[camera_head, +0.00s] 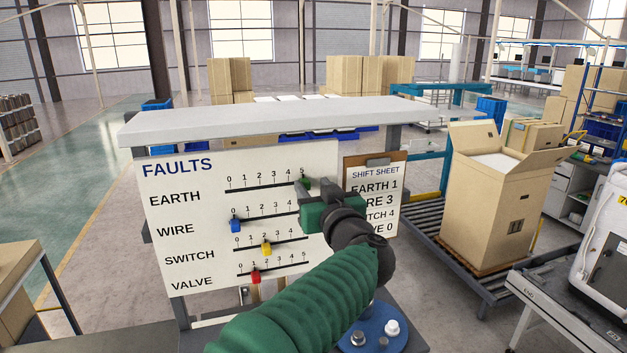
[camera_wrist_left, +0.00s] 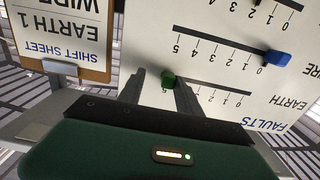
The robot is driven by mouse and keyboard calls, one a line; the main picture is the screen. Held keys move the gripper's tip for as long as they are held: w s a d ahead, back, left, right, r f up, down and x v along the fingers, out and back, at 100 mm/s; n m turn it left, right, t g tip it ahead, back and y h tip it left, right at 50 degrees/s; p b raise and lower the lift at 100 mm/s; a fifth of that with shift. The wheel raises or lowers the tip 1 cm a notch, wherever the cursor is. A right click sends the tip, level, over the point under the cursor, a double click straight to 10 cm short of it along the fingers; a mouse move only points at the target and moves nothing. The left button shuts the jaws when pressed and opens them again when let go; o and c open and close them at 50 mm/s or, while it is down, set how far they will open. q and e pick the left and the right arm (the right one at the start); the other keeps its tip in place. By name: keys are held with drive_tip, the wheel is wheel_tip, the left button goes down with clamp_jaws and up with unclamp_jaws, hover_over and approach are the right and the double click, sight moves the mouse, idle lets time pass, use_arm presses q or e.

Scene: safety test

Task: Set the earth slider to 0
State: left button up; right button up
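The white FAULTS board (camera_head: 185,220) has four horizontal sliders, each scaled 0 to 5. The green earth knob (camera_head: 305,182) is at the right end of the top track, near 5. In the left wrist view, upside down, the green knob (camera_wrist_left: 168,79) shows between the fingertips. My left gripper (camera_head: 305,191) is in front of the board at that knob. Its dark fingers (camera_wrist_left: 160,78) stand apart, the knob closer to the right-hand one in that view; contact cannot be told. My right gripper is not in view.
The blue wire knob (camera_head: 235,226) is at 0, the yellow switch knob (camera_head: 266,248) near 2, the red valve knob (camera_head: 256,277) near 1. A clipboard shift sheet (camera_head: 375,172), partly hidden, reads EARTH 1. A grey shelf (camera_head: 250,119) overhangs the board.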

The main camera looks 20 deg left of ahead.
use_arm(q)
drive_tip(key=shift+s+d+r, duration=0.1)
drive_tip(key=shift+s+r, duration=0.15)
drive_tip(key=shift+s, duration=0.2)
drive_tip(key=shift+s+a, duration=0.1)
drive_tip(key=shift+a, duration=0.15)
drive_tip(key=shift+w+a+f, duration=0.2)
drive_tip(key=shift+w+a, duration=0.05)
drive_tip(key=shift+a, duration=0.35)
drive_tip(key=c, duration=0.4)
drive_tip(key=shift+w+a+f, duration=0.1)
drive_tip(key=shift+w+a, duration=0.05)
drive_tip(key=shift+w, duration=0.05)
drive_tip(key=shift+c, duration=1.3)
clamp_jaws()
drive_tip(key=shift+w+d, duration=0.1)
drive_tip(key=shift+d, duration=0.15)
